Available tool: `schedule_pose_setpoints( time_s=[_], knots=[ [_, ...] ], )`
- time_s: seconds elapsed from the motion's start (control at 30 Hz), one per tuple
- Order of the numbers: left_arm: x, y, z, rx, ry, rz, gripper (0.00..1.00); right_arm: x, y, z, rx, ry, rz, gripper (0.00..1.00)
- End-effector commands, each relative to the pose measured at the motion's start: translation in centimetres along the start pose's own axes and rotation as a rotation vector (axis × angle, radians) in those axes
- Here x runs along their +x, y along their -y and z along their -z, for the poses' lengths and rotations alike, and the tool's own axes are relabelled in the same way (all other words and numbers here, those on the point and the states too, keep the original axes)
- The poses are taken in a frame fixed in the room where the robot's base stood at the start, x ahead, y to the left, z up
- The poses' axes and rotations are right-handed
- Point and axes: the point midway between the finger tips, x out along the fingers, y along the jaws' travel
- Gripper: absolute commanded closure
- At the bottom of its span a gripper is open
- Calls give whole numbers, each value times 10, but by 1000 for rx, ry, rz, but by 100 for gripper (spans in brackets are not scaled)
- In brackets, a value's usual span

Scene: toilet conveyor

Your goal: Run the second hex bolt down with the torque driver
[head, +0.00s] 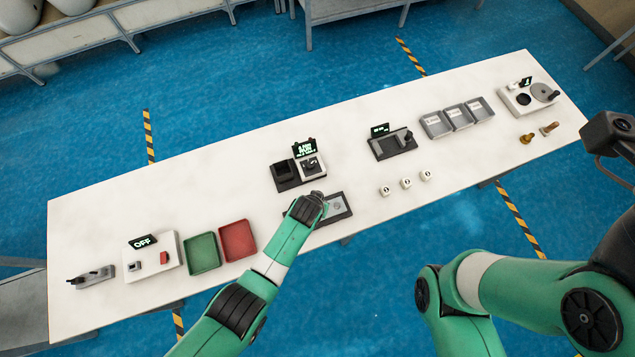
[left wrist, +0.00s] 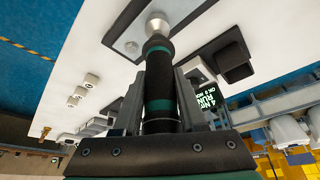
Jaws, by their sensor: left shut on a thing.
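My left gripper (head: 318,207) is at the dark-framed grey plate (head: 340,207) at the table's front edge, mostly covering its left part. In the left wrist view the gripper (left wrist: 160,100) is shut on the torque driver (left wrist: 158,72), a black handle with green bands. Its silver socket end (left wrist: 157,25) points at the pale plate (left wrist: 117,38); I cannot tell whether it touches a bolt. A small round bolt or hole (left wrist: 131,47) shows beside it.
Behind the plate stands a dark station (head: 288,184) with a lit green display (head: 304,148). A red tray (head: 237,241) and green tray (head: 202,253) lie left. Three white labelled pieces (head: 406,183) lie right, with grey bins (head: 457,117) beyond.

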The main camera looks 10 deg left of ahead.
Motion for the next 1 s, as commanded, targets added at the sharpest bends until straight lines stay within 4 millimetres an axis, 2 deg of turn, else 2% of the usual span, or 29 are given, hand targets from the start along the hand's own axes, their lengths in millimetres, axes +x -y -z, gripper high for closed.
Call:
schedule_pose_setpoints(
  time_s=[1.0],
  knots=[
    [7,0,-3,0,0,0,100,-5,0,-5,0,0,0,50]
  ],
)
